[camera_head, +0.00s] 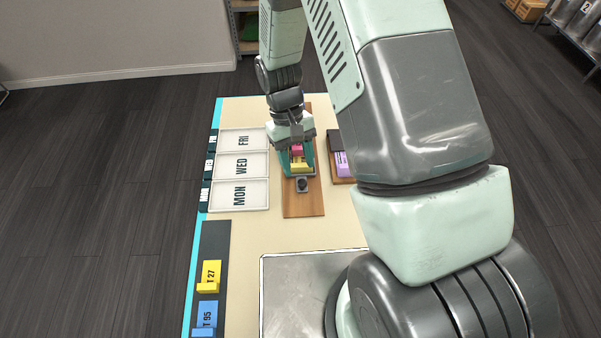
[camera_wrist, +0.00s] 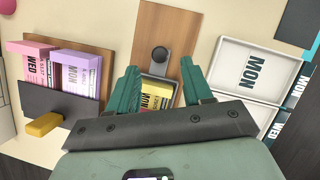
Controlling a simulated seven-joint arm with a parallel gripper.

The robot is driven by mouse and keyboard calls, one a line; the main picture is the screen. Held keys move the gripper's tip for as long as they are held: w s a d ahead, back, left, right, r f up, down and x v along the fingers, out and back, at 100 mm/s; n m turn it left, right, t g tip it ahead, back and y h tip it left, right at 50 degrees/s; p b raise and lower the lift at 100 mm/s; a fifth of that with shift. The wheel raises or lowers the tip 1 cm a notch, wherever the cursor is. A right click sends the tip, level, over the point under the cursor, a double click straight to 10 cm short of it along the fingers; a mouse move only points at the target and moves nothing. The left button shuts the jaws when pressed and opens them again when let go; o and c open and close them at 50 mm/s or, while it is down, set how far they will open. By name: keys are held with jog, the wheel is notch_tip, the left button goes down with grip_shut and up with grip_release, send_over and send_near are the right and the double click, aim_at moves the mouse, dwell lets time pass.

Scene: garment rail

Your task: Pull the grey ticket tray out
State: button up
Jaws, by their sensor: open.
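The grey ticket tray (camera_head: 303,175) sits on a wooden board in the middle of the table, with yellow and pink tickets in it. A round grey knob (camera_head: 303,185) is at its near side. The knob also shows in the wrist view (camera_wrist: 161,55), just beyond my fingertips. My gripper (camera_head: 296,168) is open above the tray, one teal finger on each side of it. In the wrist view my gripper (camera_wrist: 161,74) has the tray's rim and a yellow ticket (camera_wrist: 156,97) between its fingers. I cannot tell whether the fingers touch the tray. My gripper hides most of the tray.
White trays marked MON (camera_head: 239,195), WED and FRI line the left. A dark holder with purple and pink tickets (camera_wrist: 75,70) stands beside the wooden board (camera_head: 303,208). Yellow (camera_head: 210,273) and blue tickets lie at the front left. The board in front of the knob is clear.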

aim_at(302, 182)
jog(key=shift+x, duration=2.15)
jog(key=shift+c, duration=0.3)
grip_shut()
jog(key=shift+s, duration=0.1)
